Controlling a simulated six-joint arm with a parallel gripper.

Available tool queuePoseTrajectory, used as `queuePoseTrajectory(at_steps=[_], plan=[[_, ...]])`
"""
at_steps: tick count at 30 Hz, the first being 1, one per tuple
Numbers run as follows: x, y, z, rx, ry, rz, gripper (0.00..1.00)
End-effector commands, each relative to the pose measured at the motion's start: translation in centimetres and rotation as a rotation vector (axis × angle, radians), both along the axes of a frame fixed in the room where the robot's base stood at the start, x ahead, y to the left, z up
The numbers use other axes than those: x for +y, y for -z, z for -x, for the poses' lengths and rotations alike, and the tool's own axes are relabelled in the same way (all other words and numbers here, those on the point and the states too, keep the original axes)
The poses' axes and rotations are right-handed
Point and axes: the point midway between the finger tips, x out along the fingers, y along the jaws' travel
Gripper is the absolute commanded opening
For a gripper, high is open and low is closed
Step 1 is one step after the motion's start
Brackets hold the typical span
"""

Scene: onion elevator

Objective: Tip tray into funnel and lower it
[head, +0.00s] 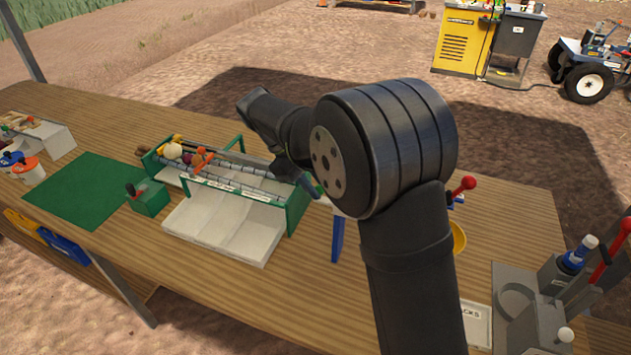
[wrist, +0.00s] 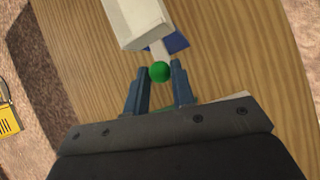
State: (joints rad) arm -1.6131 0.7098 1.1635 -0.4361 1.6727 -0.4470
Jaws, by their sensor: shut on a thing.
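In the wrist view, my gripper (wrist: 161,71) has its two blue-grey fingers on either side of a green ball knob (wrist: 160,72). The knob joins a white, trough-like tray (wrist: 135,22) just beyond the fingertips, above a blue part (wrist: 180,42). In the head view, my gripper (head: 310,186) is mostly behind my arm, at the right end of the green-framed rack. The tray there is almost wholly hidden; a blue post (head: 338,240) shows below. A yellow rounded piece (head: 459,238), possibly the funnel, peeks out right of my arm. Any tilt of the tray is hard to tell.
The green-framed rack (head: 292,220) with rollers, vegetables and white chutes (head: 225,225) stands left of my gripper. A red-knobbed lever (head: 464,186) is right of my arm. A grey station (head: 530,310) with levers fills the right corner. The front middle of the wooden table is clear.

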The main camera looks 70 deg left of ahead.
Motion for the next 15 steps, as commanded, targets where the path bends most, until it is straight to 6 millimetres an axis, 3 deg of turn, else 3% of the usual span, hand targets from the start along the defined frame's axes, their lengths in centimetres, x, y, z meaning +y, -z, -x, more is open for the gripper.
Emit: queuePoseTrajectory(at_steps=[5,6,8,15], plan=[[-0.04,0.36,0.07,0.003,-0.001,0.005,0.00],[-0.04,0.37,0.08,0.004,-0.001,0.004,0.31],[-0.05,0.36,0.07,0.004,-0.001,0.004,0.42],[-0.03,0.23,0.03,0.003,0.000,0.002,0.45]])
